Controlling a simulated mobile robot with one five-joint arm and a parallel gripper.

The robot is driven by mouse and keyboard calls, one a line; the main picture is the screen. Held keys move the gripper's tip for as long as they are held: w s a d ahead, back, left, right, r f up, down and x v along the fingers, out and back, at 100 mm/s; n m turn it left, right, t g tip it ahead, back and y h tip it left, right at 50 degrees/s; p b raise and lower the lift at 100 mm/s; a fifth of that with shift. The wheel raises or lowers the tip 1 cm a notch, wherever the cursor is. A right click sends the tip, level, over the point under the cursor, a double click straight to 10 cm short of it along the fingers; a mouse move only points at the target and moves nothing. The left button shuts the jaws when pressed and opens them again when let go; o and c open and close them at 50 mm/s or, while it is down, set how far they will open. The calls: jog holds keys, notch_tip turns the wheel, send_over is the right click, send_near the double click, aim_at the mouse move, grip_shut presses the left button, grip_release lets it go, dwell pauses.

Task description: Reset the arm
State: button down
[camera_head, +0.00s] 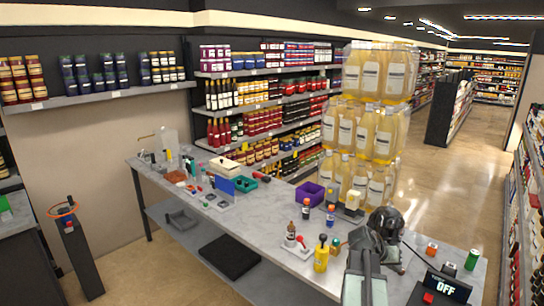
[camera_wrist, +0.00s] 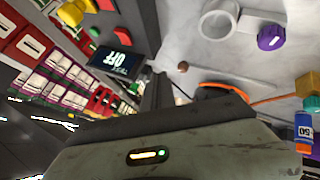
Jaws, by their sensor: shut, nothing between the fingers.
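My arm (camera_head: 366,272) rises from the lower edge of the head view over the front right of the grey table (camera_head: 280,226). In the wrist view, my gripper (camera_wrist: 158,92) is shut and empty, seen as a dark narrow shape above the grey housing with a lit strip. Its fingertips are hard to make out in the head view. A dark box with an OFF display (camera_head: 444,288) stands right of my arm. It also shows in the wrist view (camera_wrist: 118,58), with a red button beside it.
Bottles and small coloured items stand left of my arm, including a yellow bottle (camera_head: 321,258). A purple bin (camera_head: 309,194) is farther back. A tall stack of clear bottles (camera_head: 368,130) stands behind the table. A green can (camera_head: 472,259) is near the right edge.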

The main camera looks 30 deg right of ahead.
jog(key=w+a+f+n+t+y, duration=0.1)
jog(key=w+a+n, duration=0.1)
jog(key=w+a, duration=0.65)
jog(key=w+a+f+n+t+y, duration=0.15)
jog(key=w+a, duration=0.25)
jog(key=a, duration=0.9)
jog(key=w+a+f+n+t+y, duration=0.1)
jog(key=w+a+n, duration=0.1)
jog(key=w+a, duration=0.65)
jog(key=s+a+f+n+y, duration=0.1)
jog(key=s+a, duration=0.1)
jog(key=a, duration=0.6)
jog(key=s+a+f+n+g+y, duration=0.1)
jog(key=s+a+n+y, duration=0.1)
jog(key=a, duration=0.7)
jog(key=s+a+f+n+g+y, duration=0.1)
jog(key=s+a, duration=0.3)
jog(key=a, duration=0.5)
jog(key=shift+s+a+f+n+y, duration=0.15)
jog(key=shift+s+f+n+y, duration=0.1)
jog(key=shift+n+y, duration=0.45)
jog(key=shift+w, duration=0.1)
